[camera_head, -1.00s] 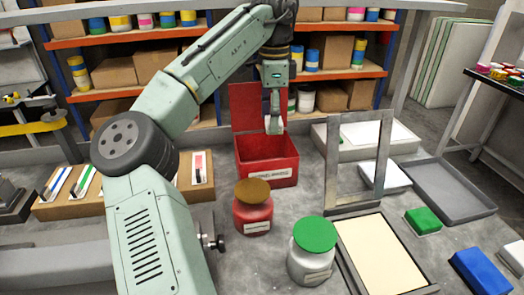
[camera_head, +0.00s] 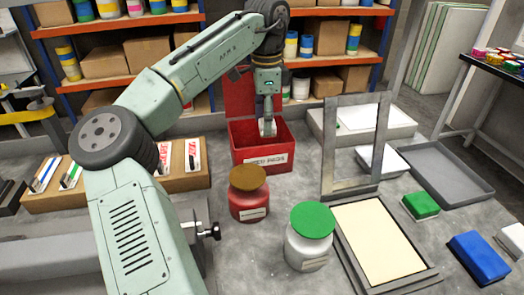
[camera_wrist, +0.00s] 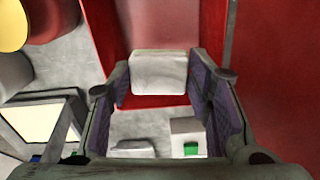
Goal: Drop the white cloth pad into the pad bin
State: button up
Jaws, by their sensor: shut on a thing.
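The pad bin (camera_head: 262,147) is a red box with a label on its front, and its lid (camera_head: 238,92) stands open behind it. My gripper (camera_head: 267,117) points down over the bin's opening, with its tip at about rim level. It is shut on the white cloth pad (camera_head: 267,128), which shows as a small pale shape in the head view. In the wrist view the pad (camera_wrist: 159,72) sits between the two fingers of my gripper (camera_wrist: 160,85), with red bin walls around it. The bin's floor is mostly hidden.
In front stand a dark red jar (camera_head: 248,201) with a brown lid and a white jar (camera_head: 308,250) with a green lid. An upright grey frame (camera_head: 330,150) stands right of the bin. A green block (camera_head: 420,206), a blue block (camera_head: 478,258) and a grey tray (camera_head: 450,175) lie right.

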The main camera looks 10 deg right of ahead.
jog(key=o, duration=1.2)
notch_tip(320, 180, up, 12)
dwell(0.4)
